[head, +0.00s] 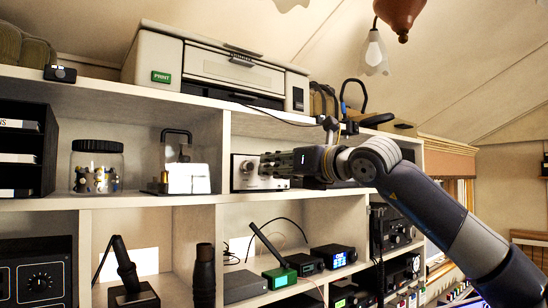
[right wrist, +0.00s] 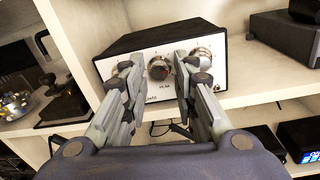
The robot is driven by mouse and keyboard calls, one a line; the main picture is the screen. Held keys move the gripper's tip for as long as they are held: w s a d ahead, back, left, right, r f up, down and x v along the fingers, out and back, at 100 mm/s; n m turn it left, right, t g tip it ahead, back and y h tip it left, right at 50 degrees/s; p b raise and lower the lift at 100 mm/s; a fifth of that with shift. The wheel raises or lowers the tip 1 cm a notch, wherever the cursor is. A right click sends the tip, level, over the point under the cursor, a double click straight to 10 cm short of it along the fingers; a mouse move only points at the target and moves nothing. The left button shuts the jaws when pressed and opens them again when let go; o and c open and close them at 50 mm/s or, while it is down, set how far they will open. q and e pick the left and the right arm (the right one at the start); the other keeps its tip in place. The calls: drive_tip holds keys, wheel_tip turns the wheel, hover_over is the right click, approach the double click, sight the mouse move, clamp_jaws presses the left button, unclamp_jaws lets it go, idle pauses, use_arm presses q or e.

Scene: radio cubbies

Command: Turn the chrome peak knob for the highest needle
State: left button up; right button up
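A small box with a white front panel (head: 243,172) stands in the middle cubby of the upper shelf. In the right wrist view its front (right wrist: 146,94) carries three round knobs in a row. The middle chrome knob (right wrist: 158,68) has a label below it that seems to read PEAK. My right gripper (head: 268,163) is at the panel. In the wrist view its two fingers (right wrist: 157,76) are spread apart, one on each side of the middle knob, with gaps showing beside it. No needle can be made out. My left gripper is out of view.
A printer (head: 218,64) sits on top of the shelves. A glass jar (head: 97,166) and a clear case (head: 178,168) stand in the cubby to the left. A dark device (right wrist: 286,36) sits right of the box. The shelf edge (right wrist: 262,96) runs just below the panel.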

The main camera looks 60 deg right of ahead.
drive_tip(key=shift+w+d, duration=0.1)
drive_tip(key=shift+w, duration=0.3)
drive_tip(key=shift+c, duration=0.5)
clamp_jaws()
drive_tip(key=shift+r+n+b, duration=0.1)
drive_tip(key=shift+n+b, duration=1.5)
drive_tip(key=shift+n, duration=1.2)
drive_tip(key=shift+s, duration=0.1)
drive_tip(key=shift+r, duration=0.1)
